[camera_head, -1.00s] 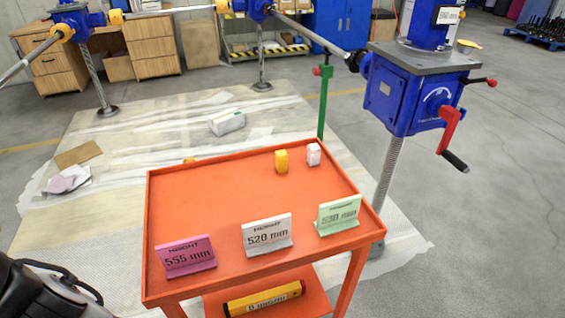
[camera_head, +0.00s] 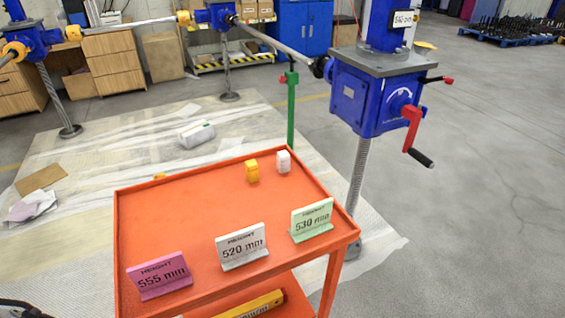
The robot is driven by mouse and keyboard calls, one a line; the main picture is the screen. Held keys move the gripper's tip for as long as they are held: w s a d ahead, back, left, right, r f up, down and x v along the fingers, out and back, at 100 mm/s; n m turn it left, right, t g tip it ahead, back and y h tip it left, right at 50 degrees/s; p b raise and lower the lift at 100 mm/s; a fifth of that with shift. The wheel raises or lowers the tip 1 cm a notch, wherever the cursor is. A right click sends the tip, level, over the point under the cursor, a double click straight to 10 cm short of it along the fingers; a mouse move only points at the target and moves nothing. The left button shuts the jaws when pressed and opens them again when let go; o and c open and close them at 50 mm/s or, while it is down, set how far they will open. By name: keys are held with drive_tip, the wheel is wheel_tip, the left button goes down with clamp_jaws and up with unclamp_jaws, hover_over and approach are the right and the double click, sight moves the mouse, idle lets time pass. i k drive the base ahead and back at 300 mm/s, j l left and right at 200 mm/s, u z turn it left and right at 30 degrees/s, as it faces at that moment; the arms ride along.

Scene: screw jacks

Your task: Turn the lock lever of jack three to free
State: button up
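Several blue screw jacks stand on the floor sheet. The nearest jack (camera_head: 378,95) is at the right, on a threaded screw, with a red crank (camera_head: 412,128) with a black grip hanging down. A short black lever with a red knob (camera_head: 447,80) sticks out to its right. Another jack (camera_head: 216,18) stands at the back and one more (camera_head: 24,40) at the far left. I cannot read any jack number, so I cannot tell which is jack three or how its lock lever is set. My gripper is not in view; a dark piece at the bottom left corner is unclear.
An orange cart (camera_head: 190,205) stands in front, with pink (camera_head: 160,275), white (camera_head: 241,246) and green (camera_head: 311,219) height signs, a yellow block (camera_head: 252,171) and a white block (camera_head: 283,161). A green post (camera_head: 291,110) rises behind it. Floor at right is clear.

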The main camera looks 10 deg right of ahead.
sight(425, 80)
drive_tip(key=i+l+z, duration=0.2)
drive_tip(key=l, duration=0.15)
drive_tip(key=l+z, duration=0.25)
drive_tip(key=i+l+z, duration=0.2)
drive_tip(key=l, duration=0.2)
drive_tip(key=i+z, duration=0.35)
drive_tip(key=i, duration=0.3)
drive_tip(key=i+j, duration=0.1)
